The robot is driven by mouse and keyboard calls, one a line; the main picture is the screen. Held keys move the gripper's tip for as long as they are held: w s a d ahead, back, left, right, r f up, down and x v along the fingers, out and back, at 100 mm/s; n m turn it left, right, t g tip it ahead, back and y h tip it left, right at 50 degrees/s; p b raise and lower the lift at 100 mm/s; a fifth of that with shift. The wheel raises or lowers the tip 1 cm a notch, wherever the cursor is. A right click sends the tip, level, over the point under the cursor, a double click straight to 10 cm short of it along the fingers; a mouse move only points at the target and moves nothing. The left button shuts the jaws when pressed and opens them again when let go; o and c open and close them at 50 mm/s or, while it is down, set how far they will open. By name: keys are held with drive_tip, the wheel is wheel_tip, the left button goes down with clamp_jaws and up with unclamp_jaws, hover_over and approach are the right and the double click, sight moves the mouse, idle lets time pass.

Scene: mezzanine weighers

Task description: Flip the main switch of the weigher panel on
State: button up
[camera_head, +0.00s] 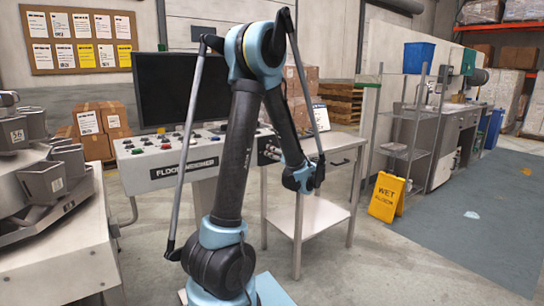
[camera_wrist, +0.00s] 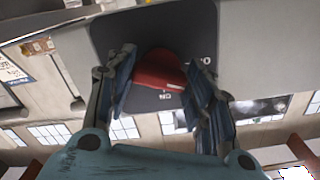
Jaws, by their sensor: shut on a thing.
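The weigher panel (camera_head: 185,168) is a pale console lettered FLOOR WEIGHER, with several coloured knobs and buttons on top. In the wrist view, the main switch is a red handle (camera_wrist: 155,68) on a dark plate (camera_wrist: 110,38). A pale mark on the handle lies close to upside-down ON lettering on the plate; other lettering to the right is partly hidden. My gripper (camera_wrist: 166,76) has one finger on each side of the red handle and is shut on it. In the head view my arm crosses in front of the panel, and the fingers and switch cannot be made out.
A black monitor (camera_head: 185,88) stands behind the panel. A pale side table (camera_head: 312,212) is to the right, and a weighing machine with grey buckets (camera_head: 45,185) is at left. A yellow wet-floor sign (camera_head: 386,197) stands at right, with open floor beyond it.

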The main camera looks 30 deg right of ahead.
drive_tip(key=shift+d+m, duration=0.15)
drive_tip(key=shift+m, duration=6.45)
drive_tip(key=o, duration=1.1)
drive_tip(key=shift+c, duration=0.2)
drive_tip(key=s, duration=1.2)
drive_tip(key=shift+d, duration=0.4)
